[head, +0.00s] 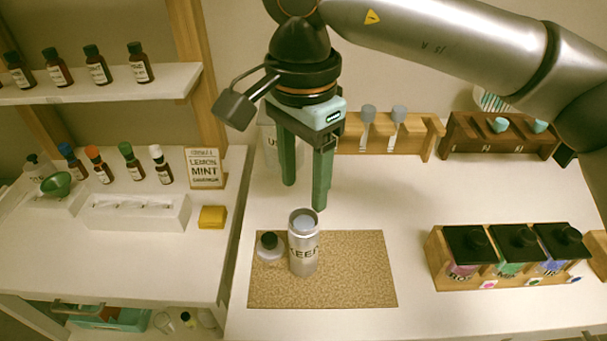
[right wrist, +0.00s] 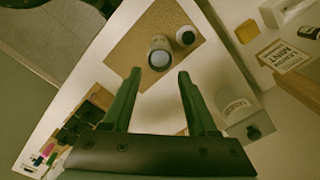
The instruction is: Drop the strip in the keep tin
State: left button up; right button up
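The keep tin (head: 303,257) is a silver cylinder marked KEEP, standing upright on a cork mat. In the right wrist view the tin (right wrist: 160,44) shows a pale round area inside its rim; I cannot tell whether a strip is inside. My right gripper (head: 305,196) has green fingers pointing down, above and behind the tin. In the right wrist view its fingertips (right wrist: 159,77) are wide apart with nothing visible between them. I make out no loose strip. My left gripper is not in view.
A small black-capped bottle (head: 269,247) stands close left of the tin on the cork mat (head: 350,275). A white container (head: 270,148) is partly hidden behind my right gripper. A wooden rack (head: 432,138) stands at the back; a box with black-lidded jars (head: 516,250) is right.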

jog(key=shift+o, duration=0.8)
notch_tip(320, 180, up, 12)
jog(key=p, duration=0.1)
jog(key=shift+r, duration=0.25)
